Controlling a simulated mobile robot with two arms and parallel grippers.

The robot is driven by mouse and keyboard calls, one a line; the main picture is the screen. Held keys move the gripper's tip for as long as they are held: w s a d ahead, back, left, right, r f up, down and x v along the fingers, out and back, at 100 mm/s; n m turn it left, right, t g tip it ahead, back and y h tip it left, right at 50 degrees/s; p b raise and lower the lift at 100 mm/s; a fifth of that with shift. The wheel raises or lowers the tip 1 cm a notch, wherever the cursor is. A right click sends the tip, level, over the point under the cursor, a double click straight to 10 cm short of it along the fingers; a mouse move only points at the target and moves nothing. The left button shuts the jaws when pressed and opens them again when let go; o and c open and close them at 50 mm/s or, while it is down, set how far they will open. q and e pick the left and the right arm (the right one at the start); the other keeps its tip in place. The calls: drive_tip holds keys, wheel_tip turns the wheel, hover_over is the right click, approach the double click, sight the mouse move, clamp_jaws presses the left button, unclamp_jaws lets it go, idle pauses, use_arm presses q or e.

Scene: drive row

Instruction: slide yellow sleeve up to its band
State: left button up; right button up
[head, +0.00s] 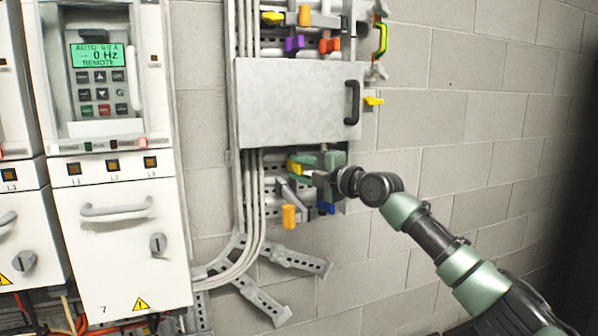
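My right arm comes in from the lower right. My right gripper (300,178) is at the cable tray just below the grey cover panel. A small yellow piece (295,167) shows right beside its fingers; I cannot tell whether they touch it or are closed around it. Other yellow pieces show at the top left of the tray (272,18) and to the right of the panel (373,100). I cannot tell which yellow piece is the sleeve, and I cannot make out its band. My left gripper is not in view.
The grey cover panel (298,104) with a black handle (352,103) sits just above my gripper. An orange sleeve (289,216) and a blue piece (326,208) are close below. White drive cabinets (122,235) stand at the left. The block wall (465,110) to the right is bare.

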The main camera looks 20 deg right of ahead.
drive_tip(key=shift+o, duration=1.4)
drive_tip(key=shift+d+r, duration=0.1)
drive_tip(key=shift+r, duration=0.2)
drive_tip(key=shift+w+f, duration=0.1)
drive_tip(key=shift+f, duration=0.05)
use_arm(q)
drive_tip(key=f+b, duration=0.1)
drive_tip(key=b, duration=0.1)
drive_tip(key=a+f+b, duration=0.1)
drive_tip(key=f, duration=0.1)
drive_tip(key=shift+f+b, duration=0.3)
drive_tip(key=shift+b, duration=0.05)
use_arm(e)
drive_tip(key=v, duration=0.7)
drive_tip(key=shift+s+d, duration=0.15)
drive_tip(key=shift+s, duration=0.2)
